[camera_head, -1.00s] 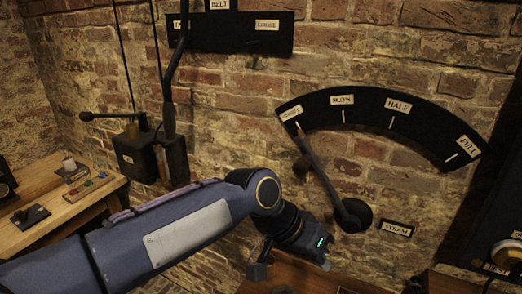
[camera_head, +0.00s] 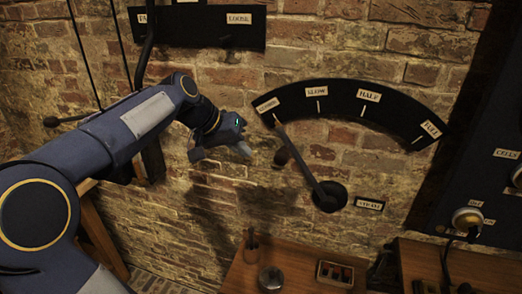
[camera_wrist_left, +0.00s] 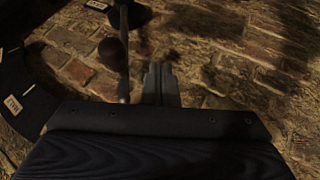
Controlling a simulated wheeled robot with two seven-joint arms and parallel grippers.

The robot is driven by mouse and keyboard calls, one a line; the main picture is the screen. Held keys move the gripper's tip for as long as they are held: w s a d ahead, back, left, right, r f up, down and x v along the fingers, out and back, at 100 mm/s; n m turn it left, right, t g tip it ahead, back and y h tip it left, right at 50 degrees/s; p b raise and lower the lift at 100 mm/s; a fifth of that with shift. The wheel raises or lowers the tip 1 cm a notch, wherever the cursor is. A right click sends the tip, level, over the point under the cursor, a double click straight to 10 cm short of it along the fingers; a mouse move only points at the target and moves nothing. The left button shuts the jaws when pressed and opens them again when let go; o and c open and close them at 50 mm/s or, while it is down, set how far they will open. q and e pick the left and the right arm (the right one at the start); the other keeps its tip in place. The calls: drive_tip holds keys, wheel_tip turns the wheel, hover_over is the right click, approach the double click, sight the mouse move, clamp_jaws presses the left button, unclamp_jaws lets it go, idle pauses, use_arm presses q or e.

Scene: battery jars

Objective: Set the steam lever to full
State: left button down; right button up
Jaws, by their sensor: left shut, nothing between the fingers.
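The steam lever (camera_head: 305,166) is a dark rod on a round pivot (camera_head: 329,196) on the brick wall, tilted up-left to the leftmost mark of the black arc scale (camera_head: 340,106). A dark knob (camera_head: 281,157) shows beside the rod. The FULL label (camera_head: 431,129) is at the scale's right end. My left gripper (camera_head: 245,150) is shut and empty, left of the knob and apart from it in the head view. In the left wrist view its fingers (camera_wrist_left: 160,84) are together, with the rod and dark knob (camera_wrist_left: 110,52) to their left. My right gripper is not in view.
The STEAM plate (camera_head: 369,204) is right of the pivot. A wooden table (camera_head: 310,257) below holds a round metal piece (camera_head: 270,278) and a small box (camera_head: 335,273). A dark panel (camera_head: 480,185) stands at the right. Bare wall lies below my gripper.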

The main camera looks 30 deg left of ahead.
use_arm(q)
drive_tip(key=shift+w+d+f+p, duration=0.2)
drive_tip(key=shift+w+d, duration=0.25)
drive_tip(key=shift+d, duration=0.3)
drive_tip(key=shift+w+d+f+p, duration=0.15)
drive_tip(key=shift+w+d+p, duration=0.25)
drive_tip(key=shift+d, duration=0.3)
drive_tip(key=shift+w+d+f+p, duration=0.2)
drive_tip(key=shift+w+d, duration=0.3)
drive_tip(key=shift+d, duration=0.25)
drive_tip(key=shift+r, duration=0.15)
